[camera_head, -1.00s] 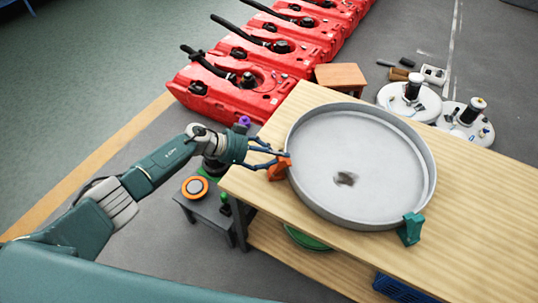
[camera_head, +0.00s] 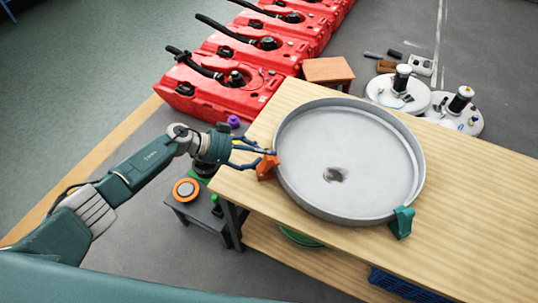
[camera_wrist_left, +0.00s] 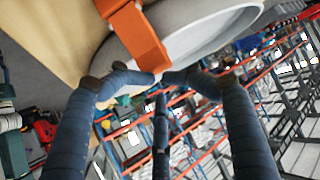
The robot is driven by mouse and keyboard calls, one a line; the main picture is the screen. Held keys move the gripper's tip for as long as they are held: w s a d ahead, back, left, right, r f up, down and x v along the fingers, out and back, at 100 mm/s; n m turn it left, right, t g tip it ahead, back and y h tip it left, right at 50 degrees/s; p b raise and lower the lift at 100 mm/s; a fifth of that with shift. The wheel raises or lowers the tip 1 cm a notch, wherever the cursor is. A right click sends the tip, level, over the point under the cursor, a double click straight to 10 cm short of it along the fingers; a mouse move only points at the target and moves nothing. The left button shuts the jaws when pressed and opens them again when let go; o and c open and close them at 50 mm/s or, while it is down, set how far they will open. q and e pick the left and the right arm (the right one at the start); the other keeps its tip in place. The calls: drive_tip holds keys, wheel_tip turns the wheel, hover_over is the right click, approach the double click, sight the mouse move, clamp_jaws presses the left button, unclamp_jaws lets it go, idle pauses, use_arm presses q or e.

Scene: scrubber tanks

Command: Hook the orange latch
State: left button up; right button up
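The orange latch (camera_head: 266,167) sits on the left rim of the round grey tank (camera_head: 346,158) at the table's left end. In the left wrist view the latch (camera_wrist_left: 137,38) hangs down from the top as an orange bar. My left gripper (camera_head: 267,155) is at the latch, its blue fingers pointing right. In the left wrist view the gripper (camera_wrist_left: 155,77) is open, with fingertips spread around the latch's lower end. I cannot tell whether they touch it. A teal latch (camera_head: 402,222) sits on the tank's lower right rim. My right gripper is not in view.
The wooden table (camera_head: 480,205) holds the tank. A small dark stand (camera_head: 212,228) with an orange-ringed disc (camera_head: 187,190) is below my left arm. Red tanks (camera_head: 222,90) line the floor behind. White round lids (camera_head: 398,95) lie behind the table.

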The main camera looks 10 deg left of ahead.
use_arm(q)
drive_tip(key=v, duration=0.9)
drive_tip(key=shift+d+r, duration=0.15)
